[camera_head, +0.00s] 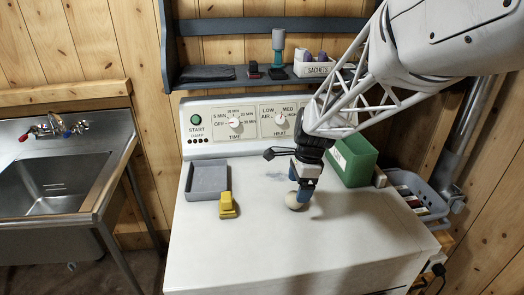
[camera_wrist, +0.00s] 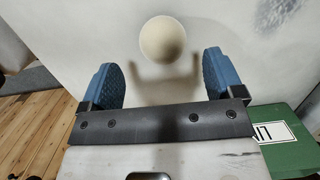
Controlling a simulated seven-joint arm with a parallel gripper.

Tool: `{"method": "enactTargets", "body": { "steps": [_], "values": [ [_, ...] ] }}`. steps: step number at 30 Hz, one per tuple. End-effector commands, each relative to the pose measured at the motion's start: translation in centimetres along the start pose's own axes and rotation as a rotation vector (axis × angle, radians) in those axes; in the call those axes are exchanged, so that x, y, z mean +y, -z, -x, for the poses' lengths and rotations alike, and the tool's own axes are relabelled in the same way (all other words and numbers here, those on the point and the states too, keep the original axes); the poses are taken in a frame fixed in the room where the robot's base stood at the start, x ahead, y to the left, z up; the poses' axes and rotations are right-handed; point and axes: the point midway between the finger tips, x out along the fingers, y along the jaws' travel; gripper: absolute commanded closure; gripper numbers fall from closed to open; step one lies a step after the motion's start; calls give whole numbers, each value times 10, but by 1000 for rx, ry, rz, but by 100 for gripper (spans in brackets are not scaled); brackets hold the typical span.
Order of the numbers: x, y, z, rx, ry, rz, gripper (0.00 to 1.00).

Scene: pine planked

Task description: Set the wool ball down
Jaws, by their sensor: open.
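The wool ball (camera_head: 294,201) is cream white and rests on the white top of the dryer (camera_head: 260,255), right at my gripper (camera_head: 301,186). In the wrist view the wool ball (camera_wrist: 163,41) lies ahead of and between the two blue fingers. My gripper (camera_wrist: 168,80) is open, with a clear gap from the ball to each finger. In the head view the fingers partly hide the ball.
A grey tray (camera_head: 207,181) and a yellow object (camera_head: 228,207) are to the left on the dryer top. A green box (camera_head: 352,160) stands close behind on the right; it also shows in the wrist view (camera_wrist: 275,130). The front of the top is clear.

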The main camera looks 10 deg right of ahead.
Motion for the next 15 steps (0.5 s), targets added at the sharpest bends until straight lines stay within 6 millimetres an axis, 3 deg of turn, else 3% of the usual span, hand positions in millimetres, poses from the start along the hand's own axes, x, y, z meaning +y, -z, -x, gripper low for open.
{"method": "enactTargets", "body": {
  "steps": [15],
  "values": [
    [0,0,-9,0,0,0,13]
  ]
}}
